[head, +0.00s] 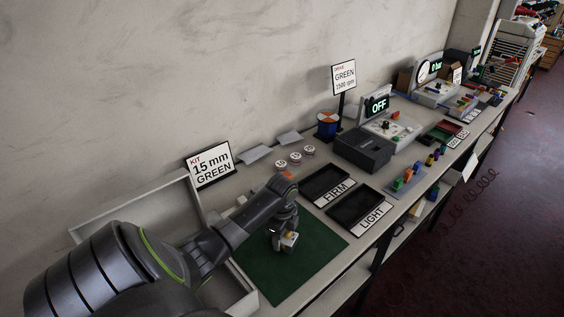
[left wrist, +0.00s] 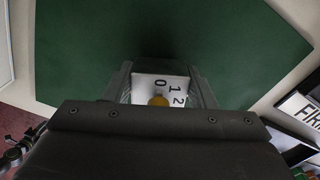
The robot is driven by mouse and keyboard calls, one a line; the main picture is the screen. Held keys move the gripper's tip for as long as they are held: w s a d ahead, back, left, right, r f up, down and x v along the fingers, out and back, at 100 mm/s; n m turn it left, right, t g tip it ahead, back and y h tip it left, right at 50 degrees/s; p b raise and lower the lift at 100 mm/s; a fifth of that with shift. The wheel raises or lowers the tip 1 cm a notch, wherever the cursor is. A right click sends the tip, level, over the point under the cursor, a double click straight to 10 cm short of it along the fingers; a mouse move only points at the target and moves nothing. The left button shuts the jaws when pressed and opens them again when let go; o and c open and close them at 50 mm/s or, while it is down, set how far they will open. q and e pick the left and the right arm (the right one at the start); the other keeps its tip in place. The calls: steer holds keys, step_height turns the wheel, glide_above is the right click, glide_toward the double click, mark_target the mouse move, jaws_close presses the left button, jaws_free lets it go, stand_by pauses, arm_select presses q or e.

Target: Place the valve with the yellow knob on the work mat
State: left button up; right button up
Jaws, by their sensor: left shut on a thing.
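The valve with the yellow knob (left wrist: 158,99) is a small white block whose face carries the marks 0, 1 and 2. It sits between the fingers of my left gripper (left wrist: 165,90), which is shut on it. In the head view my left gripper (head: 284,241) points down over the green work mat (head: 272,284) and the white valve (head: 291,239) shows at its tip. The mat also fills much of the left wrist view (left wrist: 240,45). I cannot tell whether the valve touches the mat.
Black trays labelled FIRM (head: 325,181) and LIGHT (head: 358,207) lie beside the mat. A grey open box (head: 128,213) stands on its left, partly behind my arm. A sign reading 15 mm GREEN (head: 210,164) and several white round pieces (head: 295,158) are behind.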

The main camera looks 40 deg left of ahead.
arm_select(q)
steer(key=shift+f, duration=0.2)
steer(key=o, duration=1.1)
steer(key=shift+c, duration=0.2)
steer(key=shift+r, duration=0.2)
step_height(320, 180, up, 10)
steer(key=shift+r+b, duration=0.2)
steer(key=shift+b, duration=0.85)
steer(key=shift+r, duration=0.7)
